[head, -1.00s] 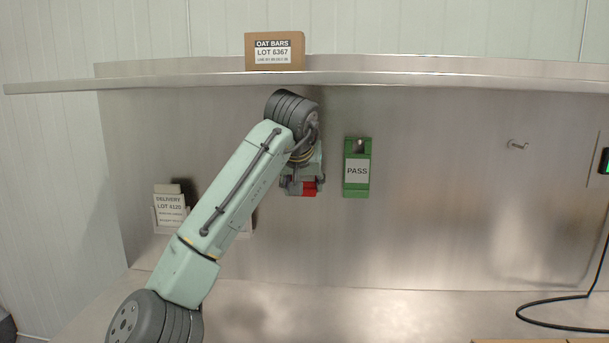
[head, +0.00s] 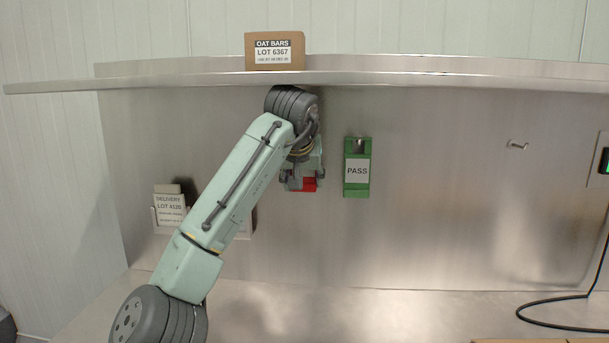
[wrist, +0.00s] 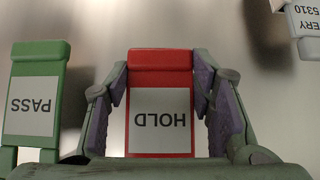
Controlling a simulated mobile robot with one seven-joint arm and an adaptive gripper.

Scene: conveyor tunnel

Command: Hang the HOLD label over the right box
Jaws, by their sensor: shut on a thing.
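The red HOLD label (wrist: 160,70) shows upside down in the wrist view, with a white panel reading HOLD. My gripper (wrist: 160,85) has a purple-padded finger on each side of it and is shut on it. In the head view my gripper (head: 303,178) is in front of the steel back panel, and only a red part of the HOLD label (head: 309,184) shows below it. The rest is hidden by my arm. No box meant for the label is clearly in view; brown edges (head: 520,341) show at the bottom right.
A green PASS label (head: 357,180) hangs just right of my gripper. An empty peg (head: 518,145) is farther right. A shelf (head: 420,78) carries an oat bars box (head: 275,62). A delivery card (head: 170,207) sits left. A black cable (head: 550,327) loops at right.

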